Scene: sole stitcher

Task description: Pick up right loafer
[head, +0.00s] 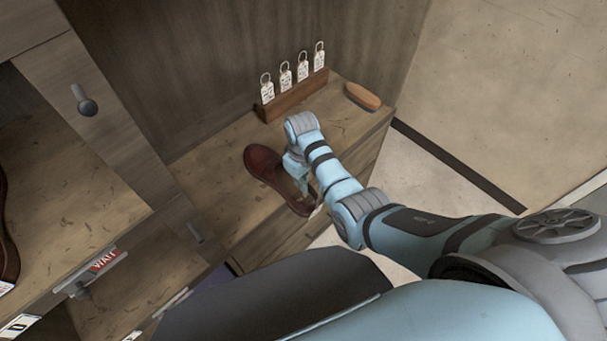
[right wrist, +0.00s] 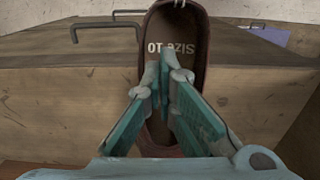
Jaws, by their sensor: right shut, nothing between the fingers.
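A dark red-brown loafer (head: 262,163) lies on the wooden bench top, its toe towards the back left and its heel by the front edge. In the right wrist view the loafer (right wrist: 203,38) shows its open top and an insole marked with a size. My right gripper (head: 301,182) is over the loafer's opening and hides part of it. In the right wrist view the fingertips of the right gripper (right wrist: 168,72) are close together, in front of the insole, with nothing between them. I cannot tell whether they touch the shoe. My left gripper is out of view.
A wooden rack (head: 292,97) with several hanging tags and a tan oval block (head: 362,96) stand behind the loafer. Another brown shoe (head: 8,235) is in the cabinet at the left edge. A red WAIT sign (head: 104,261) hangs on its shelf edge. The floor at right is clear.

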